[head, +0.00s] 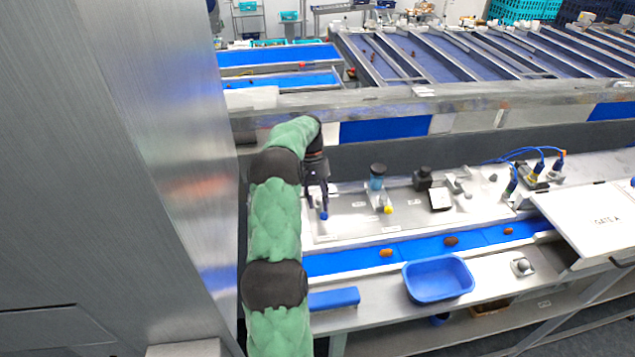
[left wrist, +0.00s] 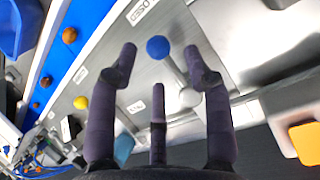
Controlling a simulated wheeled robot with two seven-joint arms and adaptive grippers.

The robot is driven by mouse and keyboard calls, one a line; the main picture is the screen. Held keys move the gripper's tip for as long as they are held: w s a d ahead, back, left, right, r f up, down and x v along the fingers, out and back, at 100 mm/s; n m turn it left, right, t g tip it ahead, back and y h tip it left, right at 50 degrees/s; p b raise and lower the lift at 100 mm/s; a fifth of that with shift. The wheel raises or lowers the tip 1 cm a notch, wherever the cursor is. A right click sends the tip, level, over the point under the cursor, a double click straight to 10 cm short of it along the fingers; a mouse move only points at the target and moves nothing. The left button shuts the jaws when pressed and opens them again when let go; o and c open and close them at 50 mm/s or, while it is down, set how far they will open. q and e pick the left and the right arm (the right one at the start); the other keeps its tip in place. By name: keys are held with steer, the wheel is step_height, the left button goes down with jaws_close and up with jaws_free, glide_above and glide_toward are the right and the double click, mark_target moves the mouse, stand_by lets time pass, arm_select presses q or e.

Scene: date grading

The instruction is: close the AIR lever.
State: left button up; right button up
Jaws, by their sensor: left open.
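A lever with a blue ball knob (head: 323,216) stands on the grey panel at its left end. In the left wrist view the blue-knobbed lever (left wrist: 157,47) has a pale shaft running to a round pivot. My left gripper (head: 317,194) is open, over this lever. In the left wrist view the open fingers of my left gripper (left wrist: 161,52) lie on either side of the knob and shaft, with no clear contact. A "CLOSED" label (left wrist: 141,10) is partly visible near the knob. I cannot read an AIR label. My right gripper is not in view.
A yellow-knobbed lever (head: 387,209) and a blue-bowled unit (head: 377,178) stand to the right on the panel. A blue belt (head: 345,262) carrying several dates runs in front, with a blue tub (head: 438,280) beyond its near edge. A large metal wall (head: 130,180) fills the left.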

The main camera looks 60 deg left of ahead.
arm_select(q)
steer(key=v, duration=0.8)
steer(key=shift+r, duration=0.1)
stand_by(0.8)
